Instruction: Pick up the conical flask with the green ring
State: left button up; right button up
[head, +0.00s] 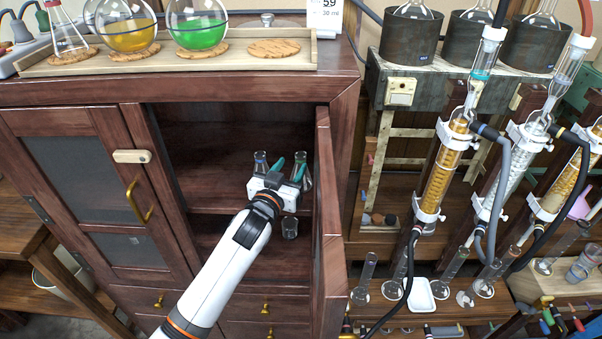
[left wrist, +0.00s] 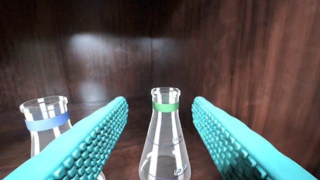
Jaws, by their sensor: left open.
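The conical flask with the green ring (left wrist: 165,135) stands upright on a shelf inside the open cabinet. In the left wrist view it is between the two teal fingers of my left gripper (left wrist: 160,132), with a gap on each side. In the head view the flask (head: 306,172) shows partly behind the gripper (head: 289,170), which is open and reaches in from the front. A conical flask with a blue ring (left wrist: 47,122) stands to the left, partly hidden by the left finger; it also shows in the head view (head: 260,162). My right gripper is not in view.
The open cabinet door (head: 328,235) stands close to the right of my left gripper. A small glass vessel (head: 290,228) is on the lower shelf. A wooden tray (head: 130,68) with flasks on cork rings is on top. Condensers (head: 440,180) are at the right.

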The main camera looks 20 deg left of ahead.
aim_at(299, 162)
pick_arm(q)
jog(key=w, duration=0.3)
jog(key=w+d+f+p, duration=0.1)
jog(key=w, duration=0.1)
jog(key=shift+w, duration=0.3)
jog(key=shift+s, duration=0.1)
grip_shut()
